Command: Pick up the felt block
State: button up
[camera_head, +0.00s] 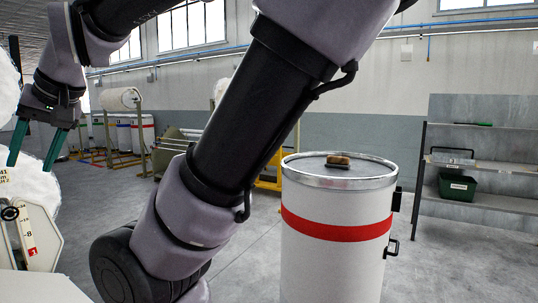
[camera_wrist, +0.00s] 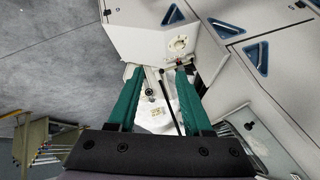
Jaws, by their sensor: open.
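A small block with a brown top and a darker underside, which looks like the felt block (camera_head: 339,158), lies on the grey lid of a white drum (camera_head: 334,250) with a red band. It is right of centre in the head view and I do not see it in the wrist view. My gripper (camera_head: 30,167) is at the far left of the head view, well away from the drum. Its two teal fingers are apart with nothing between them. In the wrist view my gripper (camera_wrist: 156,72) points toward a pale machine.
A pale machine (camera_head: 40,243) with white fibre stands at the left, close to my gripper. A grey shelf unit (camera_head: 478,200) with a green bin (camera_head: 457,187) stands at the right. Floor (camera_head: 428,274) is clear between drum and shelf. A metal rack (camera_wrist: 42,140) shows in the wrist view.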

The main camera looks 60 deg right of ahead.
aim_at(338, 163)
jog(key=z, duration=2.75)
jog(key=i+j, duration=0.25)
jog(key=i, duration=0.25)
jog(key=i+j+u, duration=0.1)
jog(key=i+j, duration=0.15)
jog(key=i, duration=0.3)
jog(key=i+j, duration=0.2)
jog(key=i, duration=0.35)
